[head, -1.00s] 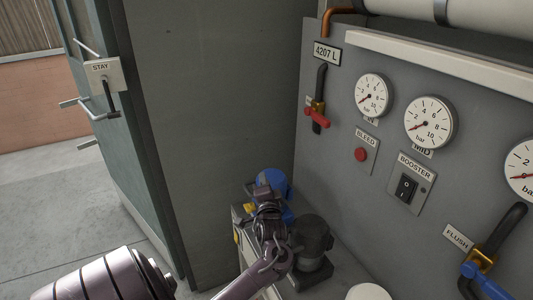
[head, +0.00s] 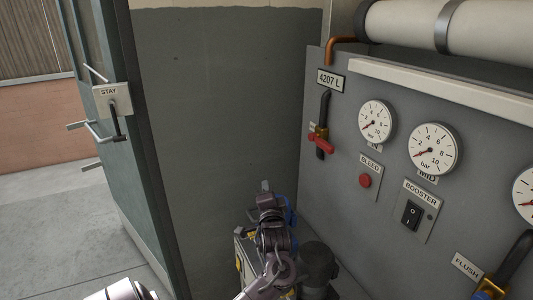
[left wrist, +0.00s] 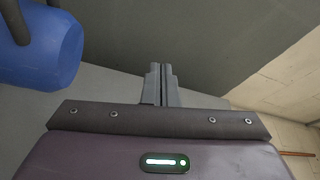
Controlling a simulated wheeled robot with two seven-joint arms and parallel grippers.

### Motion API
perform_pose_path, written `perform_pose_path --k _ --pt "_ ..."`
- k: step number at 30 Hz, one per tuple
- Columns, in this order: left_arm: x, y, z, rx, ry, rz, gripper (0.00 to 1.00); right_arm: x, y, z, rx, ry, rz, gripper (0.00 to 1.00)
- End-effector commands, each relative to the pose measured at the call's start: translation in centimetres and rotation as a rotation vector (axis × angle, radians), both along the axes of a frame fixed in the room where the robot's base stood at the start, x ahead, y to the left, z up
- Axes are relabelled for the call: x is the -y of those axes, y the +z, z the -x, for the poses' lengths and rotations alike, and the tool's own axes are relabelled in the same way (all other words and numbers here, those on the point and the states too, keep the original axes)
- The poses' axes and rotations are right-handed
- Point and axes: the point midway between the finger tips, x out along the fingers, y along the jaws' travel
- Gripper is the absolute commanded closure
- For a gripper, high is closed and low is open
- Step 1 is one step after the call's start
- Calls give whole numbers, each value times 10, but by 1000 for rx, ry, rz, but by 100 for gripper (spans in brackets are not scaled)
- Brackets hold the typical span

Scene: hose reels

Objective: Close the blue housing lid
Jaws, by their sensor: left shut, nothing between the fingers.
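A blue part (head: 290,214), likely the blue housing, shows only as a sliver behind my left gripper in the head view. In the left wrist view a blue rounded body (left wrist: 42,48) fills the upper left corner, with a dark curved bar across it. I cannot tell from these views how its lid stands. My left gripper (head: 266,187) is in front of the blue part in the head view. In the left wrist view its two fingers (left wrist: 161,70) are together and empty, to the right of the blue body and apart from it. My right gripper is not in view.
A dark grey cylindrical unit (head: 318,264) stands just right of my left arm. The grey gauge panel (head: 345,215) rises on the right, with a red-handled valve (head: 321,142) and a booster switch (head: 411,215). A green door (head: 125,150) stands left. Floor beyond it is clear.

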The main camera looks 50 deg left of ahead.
Motion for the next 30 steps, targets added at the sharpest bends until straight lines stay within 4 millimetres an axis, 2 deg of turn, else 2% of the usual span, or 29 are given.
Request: perform_pose_path --k 3,9,15,21,30 --pt "0 32 0 8 -1 -1 100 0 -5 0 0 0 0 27" --pt "0 81 0 8 0 -1 100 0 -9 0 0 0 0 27" --pt "0 117 0 5 -1 0 100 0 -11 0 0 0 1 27" --pt "0 131 0 1 0 0 100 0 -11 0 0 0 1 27" --pt "0 132 0 0 0 0 100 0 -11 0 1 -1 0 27"
